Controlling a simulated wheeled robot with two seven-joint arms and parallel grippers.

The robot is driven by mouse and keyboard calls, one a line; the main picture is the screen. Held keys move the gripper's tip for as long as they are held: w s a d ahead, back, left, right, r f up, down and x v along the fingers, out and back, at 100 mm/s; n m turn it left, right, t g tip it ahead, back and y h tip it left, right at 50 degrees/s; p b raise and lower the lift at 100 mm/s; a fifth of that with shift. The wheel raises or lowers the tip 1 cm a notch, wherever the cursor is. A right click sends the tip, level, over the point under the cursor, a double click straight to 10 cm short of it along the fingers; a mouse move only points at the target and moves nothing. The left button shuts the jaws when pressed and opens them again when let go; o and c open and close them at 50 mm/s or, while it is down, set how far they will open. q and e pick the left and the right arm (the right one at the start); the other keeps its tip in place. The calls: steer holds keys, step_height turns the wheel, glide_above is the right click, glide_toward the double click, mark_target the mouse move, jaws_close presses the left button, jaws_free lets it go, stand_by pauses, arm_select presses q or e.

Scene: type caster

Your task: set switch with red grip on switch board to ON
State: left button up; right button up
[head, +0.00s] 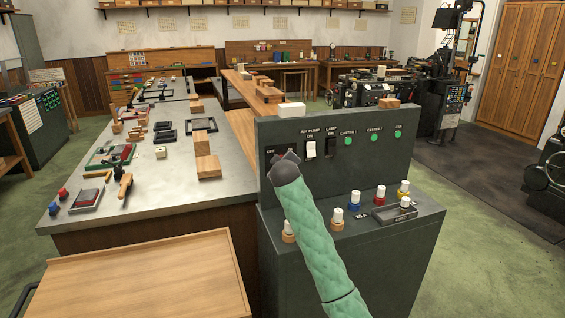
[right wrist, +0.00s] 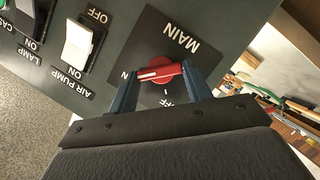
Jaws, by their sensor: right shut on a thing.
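The switch board (head: 345,120) is a dark green upright panel in the head view. In the right wrist view its black MAIN plate (right wrist: 180,38) carries a rotary switch with a red grip (right wrist: 163,73). The red grip lies nearly level in that view, its white line at the left end beside a partly hidden letter. A partly covered OFF mark shows below it. My right gripper (right wrist: 158,77) has a finger on each side of the grip and is shut on it. In the head view my right gripper (head: 286,158) covers this switch. My left gripper is out of view.
Several coloured knobs (head: 381,195) stand on the ledge below. A workbench (head: 185,118) with loose tools lies to the left.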

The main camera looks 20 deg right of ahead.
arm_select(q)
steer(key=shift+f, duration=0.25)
arm_select(e)
steer(key=o, duration=1)
steer(key=shift+s, duration=0.1)
arm_select(q)
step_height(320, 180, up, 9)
steer(key=b, duration=0.2)
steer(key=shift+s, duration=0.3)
arm_select(e)
steer(key=v, duration=0.7)
steer(key=shift+s+a, duration=0.15)
steer(key=shift+s, duration=0.15)
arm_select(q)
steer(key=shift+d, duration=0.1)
arm_select(e)
steer(key=shift+m, duration=0.3)
